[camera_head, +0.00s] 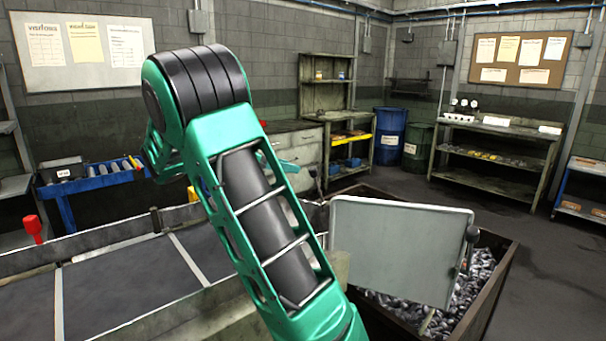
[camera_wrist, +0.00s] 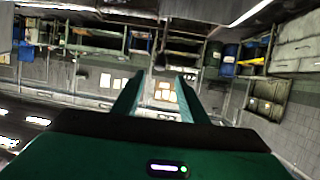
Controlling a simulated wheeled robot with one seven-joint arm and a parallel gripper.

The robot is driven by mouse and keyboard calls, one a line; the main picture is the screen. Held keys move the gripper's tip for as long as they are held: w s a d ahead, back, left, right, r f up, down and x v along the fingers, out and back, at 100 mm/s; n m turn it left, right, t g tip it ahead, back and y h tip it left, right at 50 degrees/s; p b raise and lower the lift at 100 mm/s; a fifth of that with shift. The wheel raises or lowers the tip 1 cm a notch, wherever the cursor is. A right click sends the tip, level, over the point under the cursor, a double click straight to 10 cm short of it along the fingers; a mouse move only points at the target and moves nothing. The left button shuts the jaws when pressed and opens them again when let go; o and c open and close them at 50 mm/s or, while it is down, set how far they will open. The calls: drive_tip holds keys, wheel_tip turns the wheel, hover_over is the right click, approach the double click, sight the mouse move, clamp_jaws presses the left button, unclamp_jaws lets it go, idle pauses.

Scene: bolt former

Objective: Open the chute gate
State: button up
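A flat light-grey panel (camera_head: 393,250), which looks like the chute gate, stands upright in front of a bin of metal parts. A dark knob and lever (camera_head: 468,245) sit at its right edge. My teal arm crosses the middle of the head view, left of the panel, and hides part of what lies behind it. My gripper's two fingers show in the wrist view (camera_wrist: 157,88), spread apart with nothing between them. In the head view the gripper is mostly hidden behind the arm. The panel cannot be made out in the wrist view.
A dark bin (camera_head: 500,290) full of small metal parts is at the right. A blue barrel (camera_head: 390,136) and shelves (camera_head: 495,155) stand behind. Open floor lies at the far right.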

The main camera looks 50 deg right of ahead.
sight(310, 170)
drive_tip(key=shift+m+g+y, duration=0.3)
drive_tip(key=shift+m+y, duration=0.1)
drive_tip(key=shift+m, duration=0.1)
drive_tip(key=x, duration=1.1)
drive_tip(key=shift+w+d+r, duration=0.15)
drive_tip(key=shift+w+d, duration=0.1)
clamp_jaws()
